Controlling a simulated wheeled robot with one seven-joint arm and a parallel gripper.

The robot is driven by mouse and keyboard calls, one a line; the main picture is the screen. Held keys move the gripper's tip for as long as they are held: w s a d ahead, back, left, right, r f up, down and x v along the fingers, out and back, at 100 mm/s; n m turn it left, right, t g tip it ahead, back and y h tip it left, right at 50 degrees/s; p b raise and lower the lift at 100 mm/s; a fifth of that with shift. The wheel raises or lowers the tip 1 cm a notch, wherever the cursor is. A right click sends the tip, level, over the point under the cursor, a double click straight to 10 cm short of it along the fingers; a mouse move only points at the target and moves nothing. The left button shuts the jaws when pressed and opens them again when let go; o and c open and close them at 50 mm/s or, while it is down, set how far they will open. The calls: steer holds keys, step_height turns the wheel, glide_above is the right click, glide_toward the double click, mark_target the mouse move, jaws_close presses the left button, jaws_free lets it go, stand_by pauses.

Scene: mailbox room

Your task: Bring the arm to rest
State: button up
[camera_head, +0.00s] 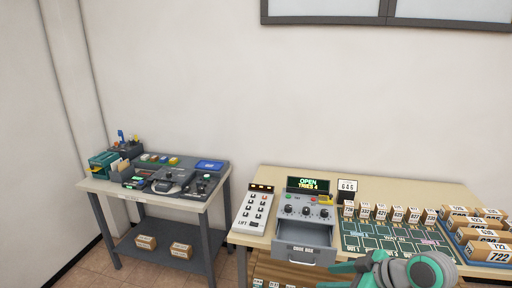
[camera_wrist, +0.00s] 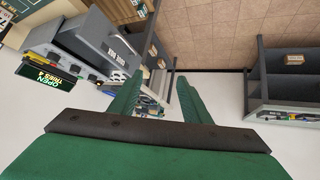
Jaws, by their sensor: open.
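My gripper (camera_head: 345,276) shows at the bottom right of the head view, low in front of the right table. Its teal fingers point left. In the wrist view the two green fingers of my gripper (camera_wrist: 155,97) stand apart with nothing held between them. A grey code box (camera_head: 304,225) with knobs is just beyond and left of the gripper. Its drawer (camera_head: 302,252) is pulled open. Its display (camera_head: 308,185) reads "OPEN TRIES 4". The code box also shows tilted in the wrist view (camera_wrist: 95,45). I cannot see any contact between gripper and box.
The right table (camera_head: 420,187) carries a keypad panel (camera_head: 257,208), a green sorting mat (camera_head: 385,238) and several numbered parcels (camera_head: 480,235). A smaller table (camera_head: 100,187) with devices stands at the left, with boxes on its lower shelf. A floor gap lies between the tables.

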steer(key=w+a+f+m+t+y, duration=0.1)
steer(key=w+a+f+m+t, duration=0.2)
steer(key=a, duration=0.5)
steer(key=w+a+f+m+t, duration=0.3)
steer(key=a, duration=0.5)
steer(key=s+a+f+m+t+h, duration=0.35)
steer(key=s+a+f+m, duration=0.35)
steer(key=f, duration=0.4)
steer(key=s+f+m+h, duration=0.1)
steer(key=s+f+h, duration=0.3)
steer(key=s, duration=0.8)
steer(key=s+d+r+n, duration=0.1)
steer(key=s+r+n, duration=0.1)
steer(key=s, duration=1)
steer(key=s+d+r+n, duration=0.1)
steer(key=s, duration=1.2)
steer(key=shift+d+r+n+g, duration=0.2)
steer(key=shift+r+n+g, duration=0.15)
steer(key=shift+r+n, duration=0.05)
